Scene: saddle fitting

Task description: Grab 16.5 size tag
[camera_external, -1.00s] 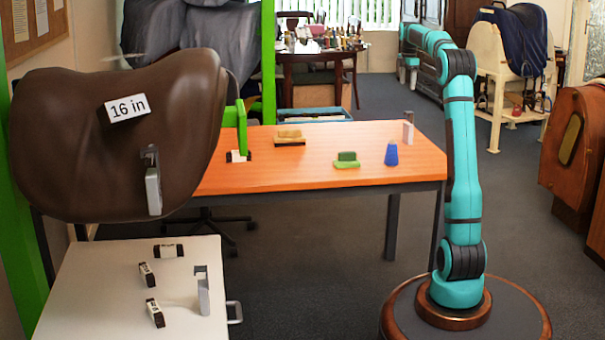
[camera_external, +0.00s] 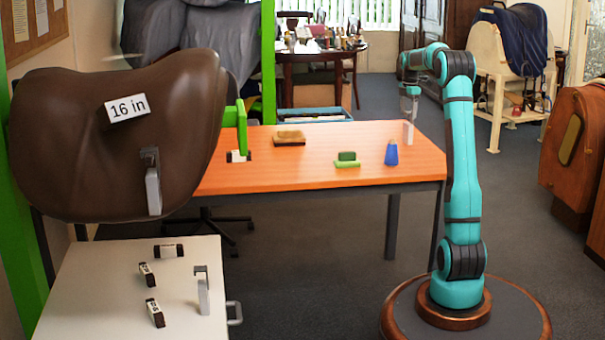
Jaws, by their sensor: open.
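Several dark size tags with white labels lie on the white table: one at the back (camera_external: 169,250), one at the middle left (camera_external: 147,274) and one in front (camera_external: 155,313). Their print is too small to read, so I cannot tell which is 16.5. A white tag reading "16 in" (camera_external: 127,108) is on the brown saddle (camera_external: 75,165). My gripper (camera_external: 409,112) is open, above the right back part of the orange table, far from the tags. It appears empty, and its fingers are small and hard to make out.
A grey metal bracket (camera_external: 203,293) stands by the tags. The orange table (camera_external: 275,174) holds a green block (camera_external: 347,160), a blue cone-like piece (camera_external: 391,153), a brush (camera_external: 289,138), an upright white piece (camera_external: 408,133) and a green stand (camera_external: 242,128). Open air lies between gripper and saddle.

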